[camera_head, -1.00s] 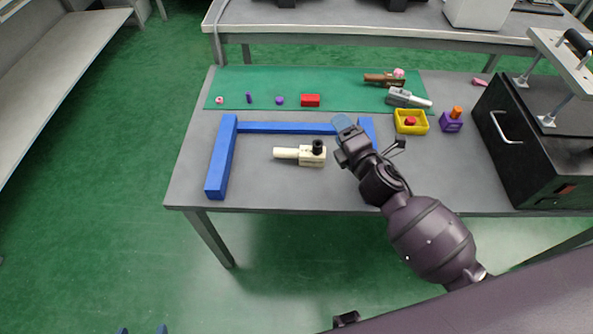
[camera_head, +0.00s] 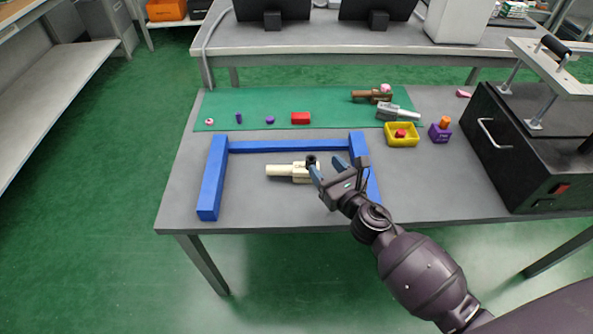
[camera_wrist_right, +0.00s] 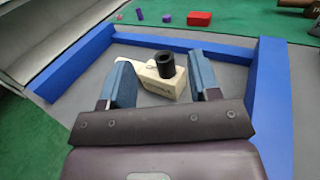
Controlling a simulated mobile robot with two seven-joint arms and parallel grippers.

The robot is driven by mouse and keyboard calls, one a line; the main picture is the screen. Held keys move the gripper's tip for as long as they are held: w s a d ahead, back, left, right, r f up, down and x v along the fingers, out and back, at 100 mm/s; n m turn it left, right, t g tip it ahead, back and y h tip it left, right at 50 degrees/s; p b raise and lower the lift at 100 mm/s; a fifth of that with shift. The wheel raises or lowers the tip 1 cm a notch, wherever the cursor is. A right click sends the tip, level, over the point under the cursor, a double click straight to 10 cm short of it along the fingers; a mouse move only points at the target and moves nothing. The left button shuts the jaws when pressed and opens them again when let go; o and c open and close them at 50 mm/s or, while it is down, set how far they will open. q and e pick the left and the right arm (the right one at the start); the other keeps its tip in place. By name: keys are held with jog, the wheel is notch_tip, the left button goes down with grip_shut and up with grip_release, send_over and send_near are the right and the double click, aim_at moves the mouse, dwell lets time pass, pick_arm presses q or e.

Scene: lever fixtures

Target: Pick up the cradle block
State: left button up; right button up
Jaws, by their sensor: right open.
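A cream block (camera_head: 282,170), which I take for the cradle block, lies on the grey table inside a blue three-sided frame (camera_head: 211,178). It has a cream stub pointing left and an upright black cylinder on its right end. My right gripper (camera_head: 328,168) is open at the block's right end. In the right wrist view, the cream block (camera_wrist_right: 161,86) and its black cylinder (camera_wrist_right: 165,64) show between the two spread fingers of the gripper (camera_wrist_right: 162,78). I cannot tell whether a finger touches it. My left gripper is not in view.
A green mat (camera_head: 220,108) behind the frame holds a red block (camera_head: 301,118) and several small parts. A yellow tray (camera_head: 402,140), a purple block (camera_head: 439,134) and a black machine (camera_head: 520,160) stand to the right. The frame's front side is open.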

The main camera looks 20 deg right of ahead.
aim_at(310, 160)
notch_tip(310, 160, down, 5)
jog(key=shift+s+r+b, duration=0.1)
jog(key=shift+s+b, duration=0.05)
jog(key=shift+b, duration=0.95)
jog(key=shift+f, duration=0.3)
jog(key=shift+w+a+r, duration=0.1)
jog(key=shift+w+r, duration=0.4)
jog(key=shift+w, duration=0.15)
jog(key=shift+w+r, duration=0.1)
jog(key=shift+w, duration=0.15)
jog(key=shift+w+a, duration=0.15)
jog(key=shift+w, duration=0.2)
jog(key=w, duration=0.4)
jog(key=shift+w+a, duration=0.15)
jog(key=shift+a, duration=0.25)
jog(key=shift+w+a, duration=0.1)
jog(key=shift+w, duration=0.3)
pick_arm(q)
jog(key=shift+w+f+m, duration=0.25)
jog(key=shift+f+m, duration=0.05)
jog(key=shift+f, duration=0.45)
